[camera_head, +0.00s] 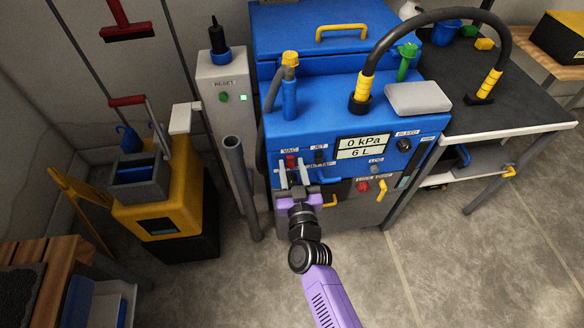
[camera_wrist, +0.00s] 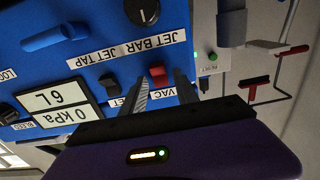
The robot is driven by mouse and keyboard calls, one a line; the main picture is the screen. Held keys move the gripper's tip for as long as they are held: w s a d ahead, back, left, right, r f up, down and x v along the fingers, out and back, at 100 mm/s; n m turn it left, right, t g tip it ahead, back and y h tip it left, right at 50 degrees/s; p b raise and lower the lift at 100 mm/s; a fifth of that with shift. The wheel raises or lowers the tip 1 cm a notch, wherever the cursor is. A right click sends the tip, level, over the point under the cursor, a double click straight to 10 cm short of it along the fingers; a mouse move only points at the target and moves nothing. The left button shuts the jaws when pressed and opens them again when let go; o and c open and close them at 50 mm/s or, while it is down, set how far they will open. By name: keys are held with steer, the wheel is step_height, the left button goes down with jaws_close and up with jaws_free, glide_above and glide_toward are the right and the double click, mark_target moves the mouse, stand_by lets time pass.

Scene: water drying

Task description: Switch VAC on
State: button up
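The red VAC switch (camera_head: 291,160) is on the front panel of the blue machine (camera_head: 330,105), above my gripper's tips. In the wrist view the red VAC switch (camera_wrist: 158,74) appears between and just beyond the two fingertips, with the VAC label beside it. My gripper (camera_head: 293,172) is open, its two grey fingers apart and pointing at the panel; they also show in the wrist view (camera_wrist: 162,84). Nothing is held between them. I cannot tell whether a finger touches the switch. The display (camera_head: 364,147) reads 0 kPa and 6 L.
The black JET switch (camera_wrist: 112,81) is beside VAC. A black JET BAR knob (camera_wrist: 141,10) and blue JET TAP handle (camera_wrist: 52,37) are close by. A grey RESET post (camera_head: 222,85) and grey pipe (camera_head: 240,180) stand left of the machine. A dark-topped table (camera_head: 490,110) stands right.

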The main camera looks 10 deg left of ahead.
jaws_close()
